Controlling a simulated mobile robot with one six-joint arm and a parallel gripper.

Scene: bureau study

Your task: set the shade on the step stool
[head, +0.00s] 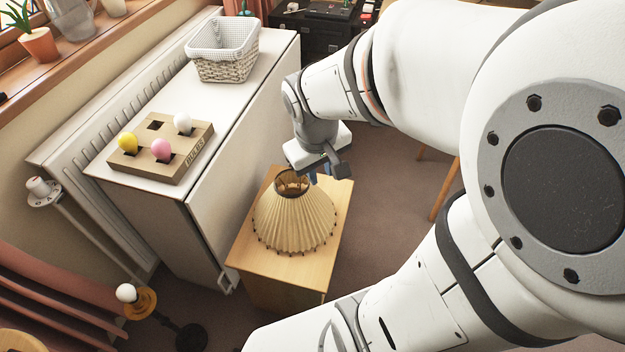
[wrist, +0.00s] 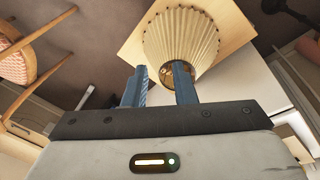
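The pleated cream shade (head: 295,222) stands upright, narrow end up, on the light wooden top of the step stool (head: 340,200). Its open top shows a dark inside. The shade also shows in the wrist view (wrist: 185,35), with the stool top (wrist: 135,42) around it. My gripper (head: 319,176) is at the shade's upper rim, on its far right side. In the wrist view my two blue fingers (wrist: 160,88) are apart, one over the shade's opening and one outside it. I cannot tell whether they touch the rim.
A white cabinet (head: 237,130) stands left of the stool, bearing a wicker basket (head: 228,62) and a cardboard holder (head: 185,165) with coloured bulbs. A lamp base with a bulb (head: 127,293) is at lower left. A chair (wrist: 40,50) shows in the wrist view.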

